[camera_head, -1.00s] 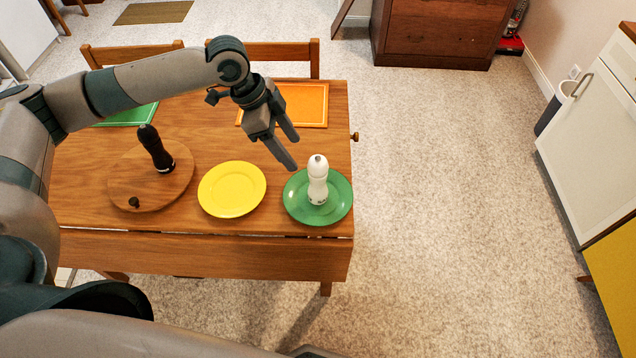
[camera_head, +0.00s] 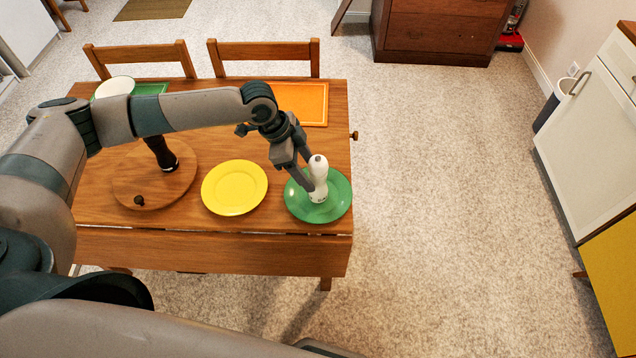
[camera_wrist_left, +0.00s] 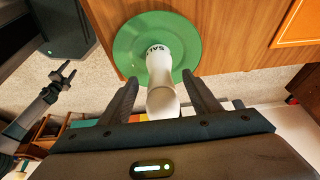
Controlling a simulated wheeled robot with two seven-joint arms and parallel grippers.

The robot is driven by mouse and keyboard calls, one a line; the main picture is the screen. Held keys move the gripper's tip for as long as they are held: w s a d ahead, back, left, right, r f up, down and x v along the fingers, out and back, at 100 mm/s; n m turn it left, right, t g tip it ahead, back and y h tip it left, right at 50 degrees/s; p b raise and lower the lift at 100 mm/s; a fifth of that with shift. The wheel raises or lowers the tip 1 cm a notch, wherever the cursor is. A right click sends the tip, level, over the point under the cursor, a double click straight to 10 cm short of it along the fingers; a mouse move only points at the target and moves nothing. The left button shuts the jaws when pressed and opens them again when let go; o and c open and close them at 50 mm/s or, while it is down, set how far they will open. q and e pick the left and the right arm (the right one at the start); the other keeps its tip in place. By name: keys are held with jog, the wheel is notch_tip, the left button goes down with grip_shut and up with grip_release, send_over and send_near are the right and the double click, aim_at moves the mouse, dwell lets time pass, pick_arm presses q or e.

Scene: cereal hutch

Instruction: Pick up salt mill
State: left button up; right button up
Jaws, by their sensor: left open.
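The white salt mill (camera_head: 318,180) stands upright on a green plate (camera_head: 340,205) at the table's right end. My left gripper (camera_head: 311,174) is open and has reached the mill, with its fingers at the mill's upper body. In the left wrist view the mill (camera_wrist_left: 160,70) lies between the two open fingers (camera_wrist_left: 162,95), with gaps on both sides. The green plate (camera_wrist_left: 130,50) shows beyond it. My right gripper does not show clearly enough in the head view to be told.
A yellow plate (camera_head: 234,188) lies left of the green one. A dark pepper mill (camera_head: 160,152) stands on a round wooden board (camera_head: 130,185), partly hidden by my arm. An orange placemat (camera_head: 305,103) lies behind. Chairs (camera_head: 262,52) stand at the far side.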

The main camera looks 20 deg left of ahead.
aim_at(318, 184)
pick_arm(q)
jog(key=shift+d+f+p, duration=0.3)
jog(key=shift+d+p, duration=0.05)
jog(key=shift+p, duration=0.1)
jog(key=p+x, duration=0.1)
jog(key=x, duration=0.2)
jog(key=shift+w+d, duration=0.15)
jog(key=shift+d, duration=0.1)
jog(key=shift+d+f+p, duration=0.15)
jog(key=shift+f+p, duration=0.2)
jog(key=shift+f, duration=0.2)
jog(key=shift+w, duration=0.1)
grip_shut()
jog(key=shift+r, duration=0.1)
